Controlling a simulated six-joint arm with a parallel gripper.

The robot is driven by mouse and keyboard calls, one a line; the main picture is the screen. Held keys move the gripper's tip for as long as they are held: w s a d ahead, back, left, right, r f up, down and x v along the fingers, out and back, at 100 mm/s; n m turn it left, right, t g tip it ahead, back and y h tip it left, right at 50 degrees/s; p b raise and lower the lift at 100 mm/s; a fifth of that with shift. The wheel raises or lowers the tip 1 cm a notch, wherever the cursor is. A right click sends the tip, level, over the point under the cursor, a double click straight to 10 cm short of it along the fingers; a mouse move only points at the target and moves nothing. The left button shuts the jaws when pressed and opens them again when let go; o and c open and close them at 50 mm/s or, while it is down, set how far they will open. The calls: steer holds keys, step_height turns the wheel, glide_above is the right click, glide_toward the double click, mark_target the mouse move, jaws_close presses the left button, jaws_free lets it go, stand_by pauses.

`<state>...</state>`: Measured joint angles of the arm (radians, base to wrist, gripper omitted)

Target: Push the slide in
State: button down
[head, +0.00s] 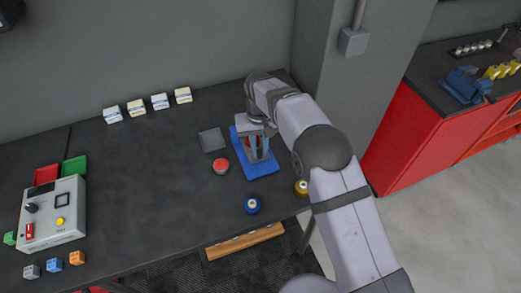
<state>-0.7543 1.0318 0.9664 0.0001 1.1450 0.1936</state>
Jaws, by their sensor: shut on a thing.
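A blue fixture (262,169) with a flat base lies on the dark bench, right of the middle. My gripper (258,154) points down over it, its grey fingers close to the base. The jaws are shut on a red part, only a little of which shows between the fingers. I cannot tell whether this red part is the slide or how far in the slide sits, because the gripper and wrist cover most of the fixture.
Left of the fixture are a red round button (221,166) and a grey square plate (211,139). A blue round piece (252,205) and a yellow one (301,188) stand in front. A control box (52,214) stands far left. The bench middle is clear.

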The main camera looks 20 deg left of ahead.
steer(key=c, duration=1.7)
jaws_free()
steer(key=shift+o, duration=0.2)
steer(key=shift+r+b, duration=1.3)
steer(key=shift+r, duration=2.45)
